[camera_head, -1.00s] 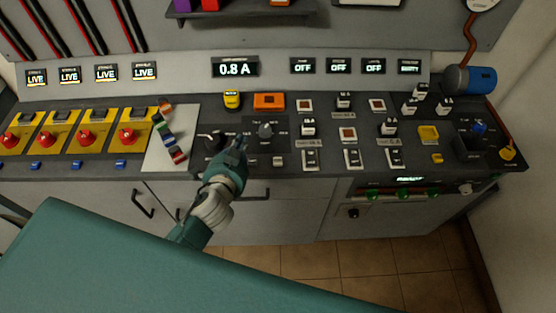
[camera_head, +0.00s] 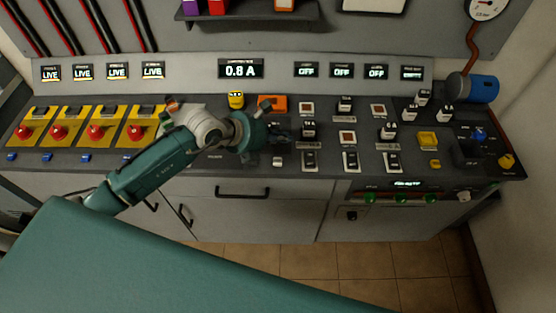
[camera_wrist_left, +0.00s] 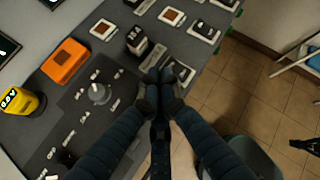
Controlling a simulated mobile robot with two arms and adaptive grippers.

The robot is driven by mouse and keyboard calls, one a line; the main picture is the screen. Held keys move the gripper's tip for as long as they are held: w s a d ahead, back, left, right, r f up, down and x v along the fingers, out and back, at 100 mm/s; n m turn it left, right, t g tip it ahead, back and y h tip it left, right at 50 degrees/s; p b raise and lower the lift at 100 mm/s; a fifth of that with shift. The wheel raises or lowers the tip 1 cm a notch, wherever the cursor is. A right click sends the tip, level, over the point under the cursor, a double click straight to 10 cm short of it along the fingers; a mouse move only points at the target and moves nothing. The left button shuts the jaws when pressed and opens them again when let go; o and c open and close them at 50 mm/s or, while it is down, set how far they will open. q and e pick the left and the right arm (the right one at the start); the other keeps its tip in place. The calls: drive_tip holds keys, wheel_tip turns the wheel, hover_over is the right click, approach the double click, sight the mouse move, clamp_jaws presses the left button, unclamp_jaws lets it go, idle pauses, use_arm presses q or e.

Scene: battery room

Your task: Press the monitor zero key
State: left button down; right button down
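My left gripper (camera_head: 282,134) reaches over the console from the left, its dark fingers pointing right beside a black-and-white block switch (camera_head: 308,130). In the left wrist view its fingertips (camera_wrist_left: 160,76) are together and empty, between that block (camera_wrist_left: 138,42) and a white-framed rocker (camera_wrist_left: 180,72). I cannot tell whether they touch anything. A small pale key (camera_head: 278,161) sits on the console front, just below the gripper in the head view. I cannot read its label, so I cannot tell if it is the monitor zero key. A display (camera_head: 240,69) reads 0.8 A. My right gripper is out of view.
An orange box (camera_head: 272,103) and a yellow item (camera_head: 236,99) stand behind the gripper. A rotary knob (camera_wrist_left: 98,93) lies near the fingers. Red knobs on yellow plates (camera_head: 58,132) line the left. Several rockers and a blue cylinder (camera_head: 474,88) are at right.

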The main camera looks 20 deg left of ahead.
sight(276, 162)
use_arm(q)
drive_tip(key=shift+w+a+f+y, duration=0.1)
drive_tip(key=shift+a+f+y, duration=0.15)
drive_tip(key=shift+a, duration=0.35)
drive_tip(key=shift+w+a+f+y, duration=0.15)
drive_tip(key=shift+a+y, duration=0.2)
drive_tip(key=shift+a, duration=0.25)
drive_tip(key=shift+s, duration=0.1)
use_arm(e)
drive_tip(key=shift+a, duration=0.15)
